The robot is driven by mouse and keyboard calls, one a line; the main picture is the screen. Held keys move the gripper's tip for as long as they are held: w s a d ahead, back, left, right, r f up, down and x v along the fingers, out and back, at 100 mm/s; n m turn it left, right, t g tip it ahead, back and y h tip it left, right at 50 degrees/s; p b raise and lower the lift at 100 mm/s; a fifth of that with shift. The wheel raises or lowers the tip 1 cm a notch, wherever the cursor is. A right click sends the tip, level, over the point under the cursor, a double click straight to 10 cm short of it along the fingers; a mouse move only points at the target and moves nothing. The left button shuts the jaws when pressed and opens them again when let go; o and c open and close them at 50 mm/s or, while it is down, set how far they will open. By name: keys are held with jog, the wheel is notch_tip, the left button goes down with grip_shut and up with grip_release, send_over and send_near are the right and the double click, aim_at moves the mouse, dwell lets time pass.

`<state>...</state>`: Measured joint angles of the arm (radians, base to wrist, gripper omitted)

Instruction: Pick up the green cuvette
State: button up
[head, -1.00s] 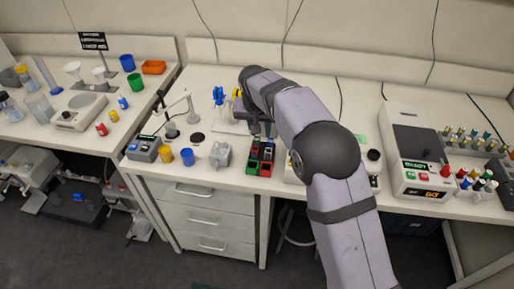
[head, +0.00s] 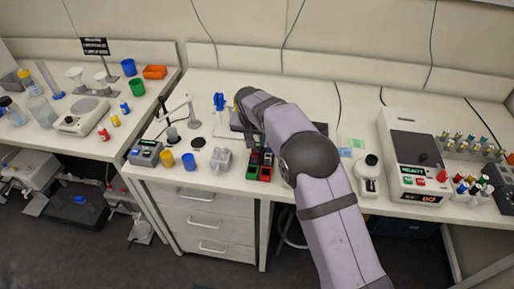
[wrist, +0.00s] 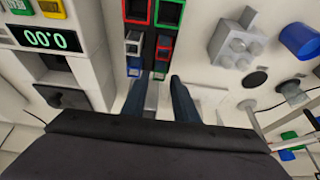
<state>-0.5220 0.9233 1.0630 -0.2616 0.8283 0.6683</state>
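The small cuvette rack, with a green-edged part (head: 252,173) and a red-edged part (head: 266,174), stands near the front edge of the bench. In the wrist view its green-edged (wrist: 137,12) and red-edged (wrist: 168,14) columns lie at top centre, with several small cuvettes in dark slots. A small greenish patch (wrist: 160,67) shows in the right column by the fingertips; I cannot tell surely that it is the green cuvette. My gripper (wrist: 158,84) is open, its two dark fingers apart at the rack's near end, with no cuvette visibly gripped.
A grey knobbed block (head: 220,159) stands left of the rack, with blue (head: 188,160) and yellow (head: 167,158) cups beyond. A device with a digital display (wrist: 45,40) stands close on the wrist view's left.

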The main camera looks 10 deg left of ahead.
aim_at(257, 143)
jog(key=shift+p+x, duration=0.6)
jog(key=shift+x, duration=0.95)
jog(key=c, duration=0.6)
jog(key=shift+r, duration=0.1)
notch_tip(257, 143, up, 10)
jog(key=b, duration=0.3)
jog(key=shift+d, duration=0.1)
